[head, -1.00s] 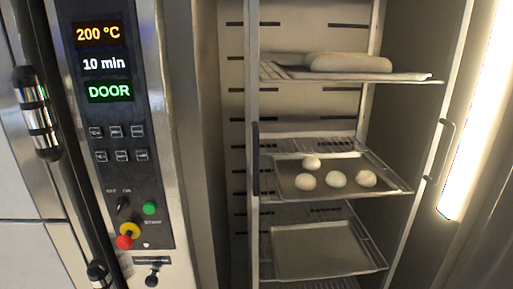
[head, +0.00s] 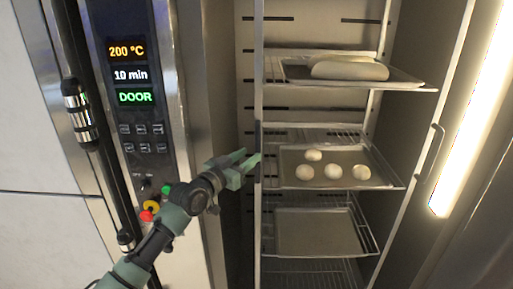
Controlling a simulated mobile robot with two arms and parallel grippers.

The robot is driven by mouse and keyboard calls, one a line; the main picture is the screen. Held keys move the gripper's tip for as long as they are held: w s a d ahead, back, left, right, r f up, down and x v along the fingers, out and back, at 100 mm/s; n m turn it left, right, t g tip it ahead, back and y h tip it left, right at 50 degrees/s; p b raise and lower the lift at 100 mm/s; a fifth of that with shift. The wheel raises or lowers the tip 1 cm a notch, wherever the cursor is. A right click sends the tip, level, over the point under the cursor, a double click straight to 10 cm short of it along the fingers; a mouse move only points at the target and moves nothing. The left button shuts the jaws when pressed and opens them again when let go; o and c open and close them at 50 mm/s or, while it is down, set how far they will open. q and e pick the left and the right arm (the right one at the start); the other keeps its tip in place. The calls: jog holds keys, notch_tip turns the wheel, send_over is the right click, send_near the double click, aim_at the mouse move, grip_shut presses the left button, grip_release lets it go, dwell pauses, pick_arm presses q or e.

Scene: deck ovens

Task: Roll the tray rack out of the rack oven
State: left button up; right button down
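The tray rack (head: 384,115) stands upright inside the open rack oven, with several shelves. It has a dark upright handle (head: 258,137) on its left front post and another handle (head: 430,153) on its right front post. My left gripper (head: 250,161) is at the left post, by the lower part of the left handle. Its two greenish fingers look apart, with nothing seen held between them; whether they touch the handle I cannot tell. My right gripper is not in view.
The control panel (head: 134,97) reads 200 °C, 10 min, DOOR. A bright light strip (head: 478,105) runs at right.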

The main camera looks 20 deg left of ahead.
aim_at(256, 151)
pick_arm(q)
jog(key=shift+p+x, duration=0.3)
jog(key=shift+x, duration=2.45)
grip_shut()
